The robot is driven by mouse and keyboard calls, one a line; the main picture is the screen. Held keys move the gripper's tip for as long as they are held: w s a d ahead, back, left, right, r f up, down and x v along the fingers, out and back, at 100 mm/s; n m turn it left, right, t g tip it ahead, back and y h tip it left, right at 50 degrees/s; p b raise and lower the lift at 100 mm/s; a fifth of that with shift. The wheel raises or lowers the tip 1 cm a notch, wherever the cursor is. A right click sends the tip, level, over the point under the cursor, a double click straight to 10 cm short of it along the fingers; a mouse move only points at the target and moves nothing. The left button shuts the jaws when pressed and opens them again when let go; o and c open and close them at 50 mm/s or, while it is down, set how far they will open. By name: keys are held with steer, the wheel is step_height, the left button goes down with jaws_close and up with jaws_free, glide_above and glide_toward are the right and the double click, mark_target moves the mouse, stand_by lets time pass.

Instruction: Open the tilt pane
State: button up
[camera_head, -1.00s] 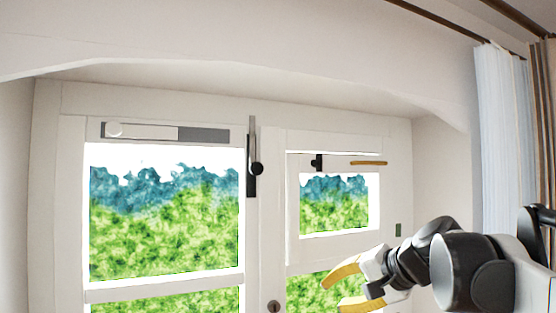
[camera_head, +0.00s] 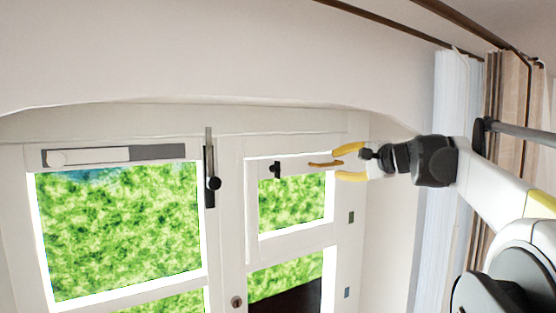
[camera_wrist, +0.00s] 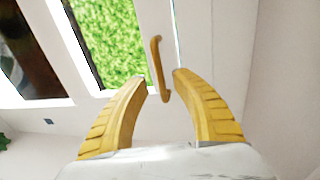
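The tilt pane (camera_head: 249,216) is the small white-framed upper pane in the right half of the window. A tan bar handle (camera_head: 325,164) sits at its top right, and a small black fitting (camera_head: 277,170) at its top left. The pane looks shut or nearly so. My gripper (camera_head: 338,163) is open at the handle's right end. In the wrist view, the handle (camera_wrist: 156,62) runs up from between the open yellow fingers (camera_wrist: 160,82), with room on both sides. The fingers do not appear closed on it.
To the left is a larger window sash (camera_head: 110,297) with a grey-and-white slide bar (camera_head: 115,156) above it and a black lever (camera_head: 210,182) beside it. A pale curtain (camera_head: 447,90) hangs close to my arm on the right.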

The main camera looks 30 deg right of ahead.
mark_target(333, 165)
steer(key=shift+w+a+f+p, duration=0.1)
steer(key=shift+w+f+p, duration=0.05)
steer(key=shift+w, duration=0.7)
steer(key=shift+w+f+p, duration=0.15)
steer(key=shift+w, duration=0.65)
steer(key=shift+c, duration=0.5)
jaws_close()
steer(key=shift+f, duration=0.1)
steer(key=s+f+t+b, duration=0.3)
steer(key=s+f+b, duration=0.1)
steer(key=s+b, duration=0.3)
steer(key=s, duration=0.2)
steer(key=shift+s+t+b, duration=0.3)
steer(key=shift+s+b, duration=0.05)
steer(key=shift+s, duration=0.05)
steer(key=shift+f, duration=0.15)
